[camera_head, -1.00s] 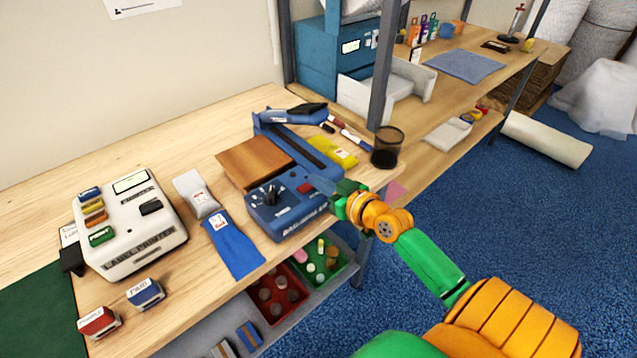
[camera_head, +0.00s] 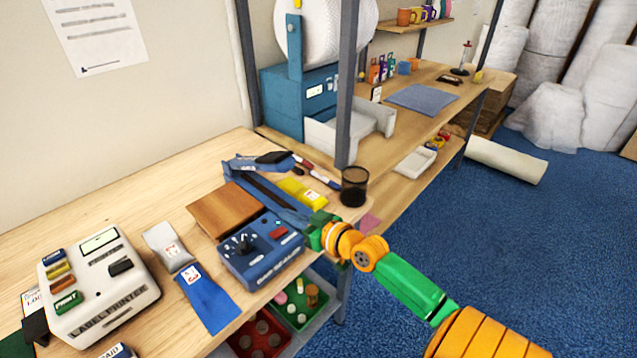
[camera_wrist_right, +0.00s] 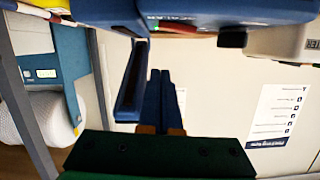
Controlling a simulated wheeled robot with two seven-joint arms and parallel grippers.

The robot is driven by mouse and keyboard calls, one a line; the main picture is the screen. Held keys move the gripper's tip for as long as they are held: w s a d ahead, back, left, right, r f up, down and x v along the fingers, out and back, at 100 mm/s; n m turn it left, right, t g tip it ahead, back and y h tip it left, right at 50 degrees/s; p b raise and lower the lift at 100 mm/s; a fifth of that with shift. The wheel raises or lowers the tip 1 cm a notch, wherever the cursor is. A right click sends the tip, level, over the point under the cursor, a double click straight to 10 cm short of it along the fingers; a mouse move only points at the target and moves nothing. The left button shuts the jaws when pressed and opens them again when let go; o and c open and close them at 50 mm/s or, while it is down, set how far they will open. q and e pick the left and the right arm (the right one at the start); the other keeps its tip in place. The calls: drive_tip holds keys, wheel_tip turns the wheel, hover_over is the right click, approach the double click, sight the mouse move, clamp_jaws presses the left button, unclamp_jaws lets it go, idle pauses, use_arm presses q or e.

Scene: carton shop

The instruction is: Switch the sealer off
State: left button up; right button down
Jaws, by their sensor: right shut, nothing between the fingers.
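The sealer (camera_head: 262,262) is a blue machine near the table's right edge. Its front panel carries a black knob (camera_head: 243,244) and a red switch (camera_head: 279,232), and its long arm reaches back. I cannot tell the switch's position. My right gripper (camera_head: 295,213) is shut and empty, its fingers close to the switch end of the panel. I cannot tell whether they touch it. In the right wrist view the two dark blue fingers (camera_wrist_right: 159,78) lie together below the sealer's blue body (camera_wrist_right: 205,10). My left gripper is out of view.
A brown block (camera_head: 225,208) lies beside the sealer. A blue pouch (camera_head: 207,297) and the label printer (camera_head: 98,285) are at left. A grey shelf post (camera_head: 347,100) rises behind.

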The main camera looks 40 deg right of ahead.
drive_tip(key=b+v, duration=0.1)
drive_tip(key=v, duration=0.8)
drive_tip(key=shift+s+f, duration=0.15)
drive_tip(key=shift+s, duration=0.25)
drive_tip(key=shift+d, duration=0.15)
